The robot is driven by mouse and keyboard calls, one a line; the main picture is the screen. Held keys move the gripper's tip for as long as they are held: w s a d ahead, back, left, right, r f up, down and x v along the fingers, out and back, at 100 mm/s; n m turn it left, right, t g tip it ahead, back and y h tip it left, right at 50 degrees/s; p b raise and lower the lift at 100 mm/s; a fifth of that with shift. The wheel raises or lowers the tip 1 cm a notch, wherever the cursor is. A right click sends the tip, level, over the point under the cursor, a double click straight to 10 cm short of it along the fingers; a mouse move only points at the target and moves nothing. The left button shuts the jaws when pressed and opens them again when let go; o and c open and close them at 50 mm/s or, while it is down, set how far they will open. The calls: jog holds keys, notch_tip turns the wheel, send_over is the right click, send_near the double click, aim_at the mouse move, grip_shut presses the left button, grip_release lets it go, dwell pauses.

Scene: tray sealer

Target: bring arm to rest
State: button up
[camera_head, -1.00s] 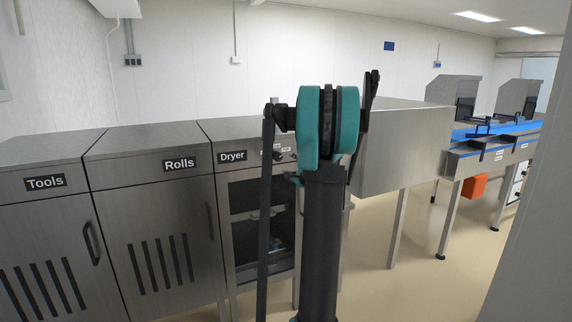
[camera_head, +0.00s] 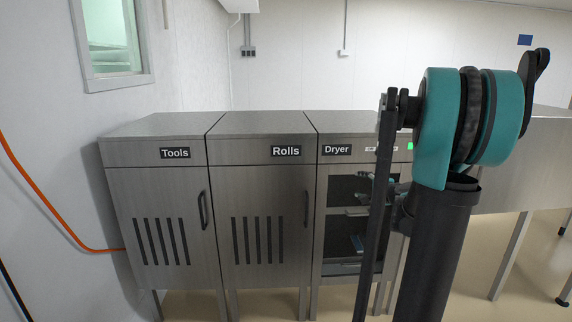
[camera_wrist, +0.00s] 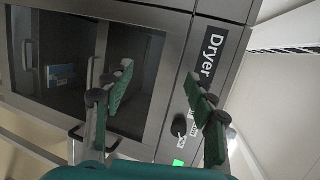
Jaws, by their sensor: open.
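My arm stands upright at the right of the head view, its teal joint (camera_head: 468,125) raised in front of the Dryer cabinet (camera_head: 338,151). My gripper (camera_wrist: 158,76) shows in the wrist view with its two green-padded fingers spread apart. It is open, with nothing between the fingers. It faces the front of the Dryer, whose label (camera_wrist: 212,52) lies just beyond the right finger. The glass door (camera_wrist: 75,62) is behind the left finger. I cannot tell the exact gap to the cabinet. In the head view, my arm hides most of my gripper.
The Tools cabinet (camera_head: 160,152) and Rolls cabinet (camera_head: 262,152) stand left of the Dryer, doors shut. A blue item (camera_wrist: 60,76) lies behind the Dryer's glass. An orange cable (camera_head: 45,200) runs along the left wall. A steel machine (camera_head: 555,165) stands at right.

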jog(key=s+a+f+n+g, duration=0.3)
jog(key=s+a+f+n, duration=0.25)
jog(key=s, duration=0.35)
jog(key=s+a+f+n+g, duration=0.3)
jog(key=s+a+f+n, duration=0.1)
jog(key=s+a+f, duration=0.3)
jog(key=s+d+f+n+g+h, duration=0.1)
jog(key=s+f+n+g+h, duration=0.1)
jog(key=s, duration=0.6)
jog(key=s+d+f+n+g+h, duration=0.1)
jog(key=s+f+n+g+h, duration=0.1)
jog(key=s+f, duration=0.3)
jog(key=s+n, duration=0.1)
jog(key=s, duration=0.3)
jog(key=shift+s+d+n, duration=0.15)
jog(key=shift+s+n, duration=0.1)
jog(key=shift+n, duration=0.1)
